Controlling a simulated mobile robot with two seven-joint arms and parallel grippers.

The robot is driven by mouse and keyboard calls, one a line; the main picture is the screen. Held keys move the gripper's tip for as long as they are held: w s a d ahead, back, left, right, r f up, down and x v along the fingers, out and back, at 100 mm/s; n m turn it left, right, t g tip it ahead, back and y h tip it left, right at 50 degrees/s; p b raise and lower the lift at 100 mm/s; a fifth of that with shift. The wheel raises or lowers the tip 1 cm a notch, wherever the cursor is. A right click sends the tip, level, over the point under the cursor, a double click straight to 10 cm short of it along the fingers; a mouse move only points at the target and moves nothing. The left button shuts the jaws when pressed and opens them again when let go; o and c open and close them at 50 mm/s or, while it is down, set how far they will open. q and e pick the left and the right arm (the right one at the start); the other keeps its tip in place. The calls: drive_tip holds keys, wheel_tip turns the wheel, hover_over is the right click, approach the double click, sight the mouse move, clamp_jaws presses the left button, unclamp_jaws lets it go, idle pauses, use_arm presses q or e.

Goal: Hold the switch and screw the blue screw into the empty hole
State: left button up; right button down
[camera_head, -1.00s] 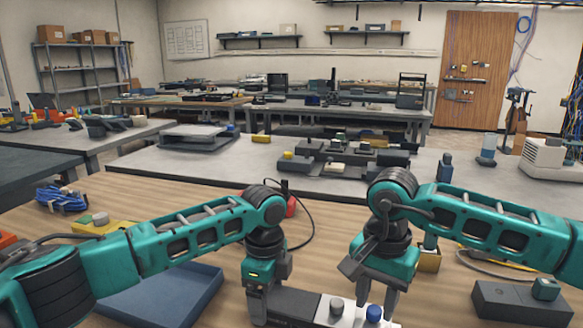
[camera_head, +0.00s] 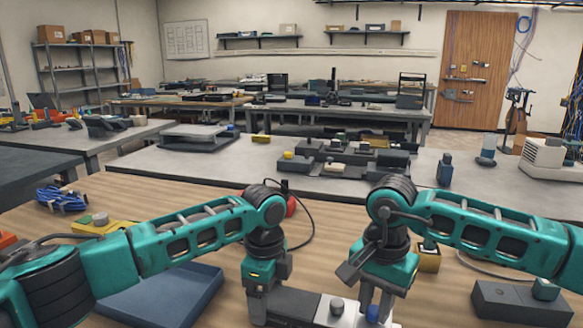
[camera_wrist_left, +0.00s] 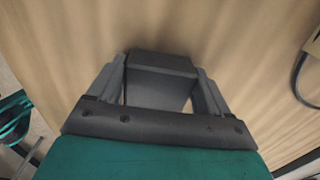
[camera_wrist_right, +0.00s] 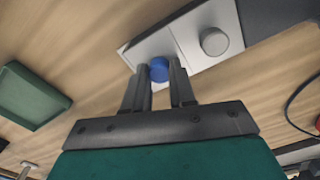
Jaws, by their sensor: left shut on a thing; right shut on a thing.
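The switch is a dark box (camera_head: 290,303) with a light metal end plate (camera_wrist_right: 192,38) at the front centre of the table. A grey screw (camera_head: 337,306) stands on the plate. The blue screw (camera_wrist_right: 159,70) is upright at the plate's outer end, and also shows in the head view (camera_head: 373,313). My left gripper (camera_head: 268,312) is shut on the dark body, which shows between its fingers in the left wrist view (camera_wrist_left: 160,80). My right gripper (camera_wrist_right: 160,75) points down and is shut on the blue screw. The hole under the screw is hidden.
A blue tray (camera_head: 163,296) lies left of the switch. A dark box (camera_head: 520,305) sits at the right, and a yellow box (camera_head: 428,259) behind my right gripper. A black cable (camera_head: 309,225) curves behind the switch. Blue coiled cable (camera_head: 62,198) lies far left.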

drive_tip(key=m, duration=0.4)
drive_tip(key=shift+m, duration=0.3)
drive_tip(key=shift+m, duration=0.7)
drive_tip(key=m, duration=0.3)
drive_tip(key=shift+m, duration=0.3)
drive_tip(key=m, duration=0.2)
drive_tip(key=shift+m, duration=1.6)
